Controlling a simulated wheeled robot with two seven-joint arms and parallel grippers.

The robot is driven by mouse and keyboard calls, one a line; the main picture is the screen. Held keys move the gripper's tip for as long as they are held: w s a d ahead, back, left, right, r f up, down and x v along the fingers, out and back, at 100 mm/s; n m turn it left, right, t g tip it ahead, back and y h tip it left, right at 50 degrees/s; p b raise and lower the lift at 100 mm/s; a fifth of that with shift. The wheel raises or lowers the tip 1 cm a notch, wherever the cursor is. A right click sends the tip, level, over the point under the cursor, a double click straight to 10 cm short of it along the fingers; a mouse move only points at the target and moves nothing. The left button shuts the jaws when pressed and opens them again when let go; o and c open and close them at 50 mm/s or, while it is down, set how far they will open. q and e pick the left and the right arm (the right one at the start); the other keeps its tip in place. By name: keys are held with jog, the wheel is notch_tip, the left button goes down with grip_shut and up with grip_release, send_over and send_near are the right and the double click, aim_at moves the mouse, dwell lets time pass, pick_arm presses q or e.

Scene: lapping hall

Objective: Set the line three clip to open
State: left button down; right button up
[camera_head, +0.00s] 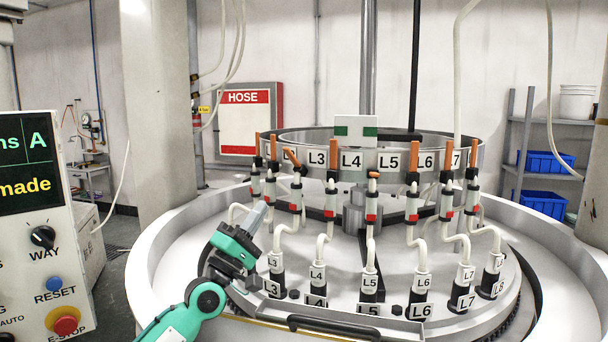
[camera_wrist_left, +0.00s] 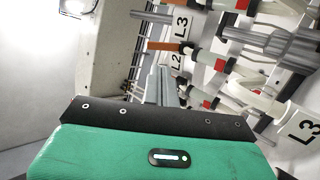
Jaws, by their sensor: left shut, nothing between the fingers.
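The line three clip (camera_head: 297,197) sits on the pale L3 hose, left of centre in the head view. It has a black and white body with a red band. Its orange lever (camera_head: 291,157) leans to the left at the top, while most neighbouring levers stand upright. My left gripper (camera_head: 263,215) is green and black with grey fingers, shut and empty. In the head view it is left of and below the clip, apart from its lever. In the left wrist view the shut fingers (camera_wrist_left: 165,85) point towards an orange lever (camera_wrist_left: 160,46) near the L2 label; which clip it belongs to is unclear.
Several similar clips, such as the L4 clip (camera_head: 331,200), stand close together around the ring (camera_head: 300,140). The L5 lever (camera_head: 374,175) looks short. A front handle (camera_head: 350,327) and a control panel (camera_head: 40,240) at left are near. Open air lies left of the clips.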

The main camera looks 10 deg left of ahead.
pick_arm(q)
jog(key=a+f+n+t+y, duration=0.1)
jog(key=n, duration=0.1)
jog(key=p, duration=0.7)
send_near(289, 155)
jog(key=shift+y, duration=0.4)
jog(key=x, duration=0.6)
jog(key=shift+s, duration=0.1)
jog(key=shift+w+r+n, duration=0.3)
jog(key=shift+w, duration=0.1)
jog(key=shift+t, duration=0.3)
jog(key=shift+d, duration=0.1)
